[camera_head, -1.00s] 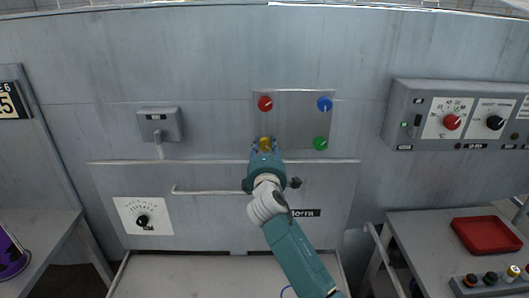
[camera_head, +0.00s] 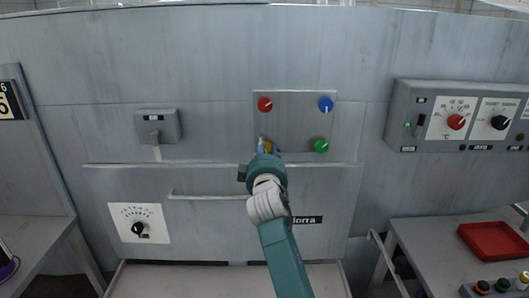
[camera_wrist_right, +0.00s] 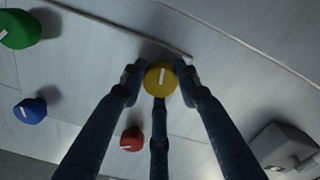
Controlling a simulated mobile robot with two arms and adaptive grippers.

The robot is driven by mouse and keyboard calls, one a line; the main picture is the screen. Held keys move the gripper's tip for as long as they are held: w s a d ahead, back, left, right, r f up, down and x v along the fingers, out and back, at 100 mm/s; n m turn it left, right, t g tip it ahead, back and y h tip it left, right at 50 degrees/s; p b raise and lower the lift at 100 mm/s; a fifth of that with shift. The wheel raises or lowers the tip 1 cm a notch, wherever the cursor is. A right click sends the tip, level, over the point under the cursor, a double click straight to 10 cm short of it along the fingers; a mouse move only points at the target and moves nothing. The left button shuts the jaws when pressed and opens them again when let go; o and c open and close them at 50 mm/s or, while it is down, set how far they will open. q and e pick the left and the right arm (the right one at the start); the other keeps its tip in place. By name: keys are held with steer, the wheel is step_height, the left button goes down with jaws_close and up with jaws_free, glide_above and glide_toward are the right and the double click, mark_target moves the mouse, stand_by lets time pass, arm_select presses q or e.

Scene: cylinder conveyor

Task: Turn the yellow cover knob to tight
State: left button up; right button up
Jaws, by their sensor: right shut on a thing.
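The yellow cover knob (camera_wrist_right: 160,79) sits on the grey metal cover plate (camera_head: 292,105), at its lower left corner. In the head view the yellow knob (camera_head: 267,145) is mostly hidden behind my right gripper (camera_head: 265,147). In the right wrist view, the fingers of my right gripper (camera_wrist_right: 159,80) are closed around the knob, with one finger on each side and one below. The white mark on the knob runs nearly up and down in that view. My left gripper is not in view.
The plate also carries a red knob (camera_head: 265,104), a blue knob (camera_head: 326,104) and a green knob (camera_head: 321,145). A long rail (camera_head: 215,164) runs just below the plate. A grey switch box (camera_head: 158,125) is at left, and a control box (camera_head: 458,116) at right.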

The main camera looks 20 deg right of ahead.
steer(key=shift+d+f+m, duration=0.2)
steer(key=shift+f+m, duration=0.1)
steer(key=shift+m, duration=0.1)
steer(key=o, duration=1)
steer(key=shift+o, duration=0.7)
steer(key=shift+s+d, duration=0.1)
steer(key=shift+d, duration=0.05)
steer(key=shift+r, duration=0.1)
steer(key=shift+a, duration=0.2)
steer(key=shift+r, duration=0.1)
